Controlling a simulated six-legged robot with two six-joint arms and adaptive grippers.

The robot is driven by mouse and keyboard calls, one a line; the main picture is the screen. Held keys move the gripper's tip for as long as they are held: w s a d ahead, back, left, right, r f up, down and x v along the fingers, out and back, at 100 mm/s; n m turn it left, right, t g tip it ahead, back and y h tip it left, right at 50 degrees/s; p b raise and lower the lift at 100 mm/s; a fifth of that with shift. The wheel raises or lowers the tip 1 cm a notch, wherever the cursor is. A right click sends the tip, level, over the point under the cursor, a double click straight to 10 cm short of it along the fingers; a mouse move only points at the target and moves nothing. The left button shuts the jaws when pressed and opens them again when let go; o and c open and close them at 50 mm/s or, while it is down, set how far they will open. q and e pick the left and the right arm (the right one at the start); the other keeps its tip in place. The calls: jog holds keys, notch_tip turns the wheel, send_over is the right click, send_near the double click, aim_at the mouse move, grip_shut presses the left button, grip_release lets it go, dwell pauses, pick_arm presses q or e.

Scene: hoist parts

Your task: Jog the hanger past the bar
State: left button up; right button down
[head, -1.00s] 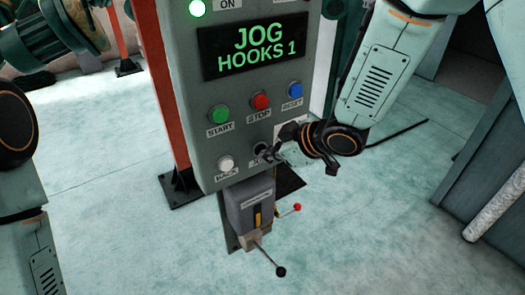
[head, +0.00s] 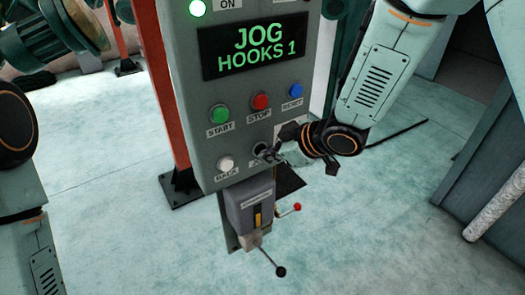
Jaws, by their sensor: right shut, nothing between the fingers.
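The grey control panel (head: 240,110) stands in the middle of the head view. Its screen (head: 254,47) reads "JOG HOOKS 1" in green. My right gripper (head: 269,154) is shut and empty. Its fingertips are at the lower right of the panel, at a dark button (head: 260,149) beside the white BACK button (head: 225,164). The fingers partly cover this button and its label, and I cannot tell whether they press it. The hanger and the bar cannot be made out. My left arm shows at the left edge, but its gripper is out of view.
Green START (head: 219,114), red STOP (head: 261,102) and blue RESET (head: 295,90) buttons sit above the gripper. A grey lever box (head: 250,205) with levers juts out below the panel. An orange post (head: 172,85) stands at left. The floor around is mostly clear.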

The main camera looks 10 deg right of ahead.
jog(key=shift+s+d, duration=0.4)
jog(key=shift+s, duration=0.35)
jog(key=s, duration=0.1)
jog(key=s+d+b, duration=0.1)
jog(key=s, duration=0.2)
jog(key=shift+s+d+b, duration=0.3)
jog(key=shift+s, duration=0.05)
jog(key=shift+w, duration=0.1)
dwell(0.9)
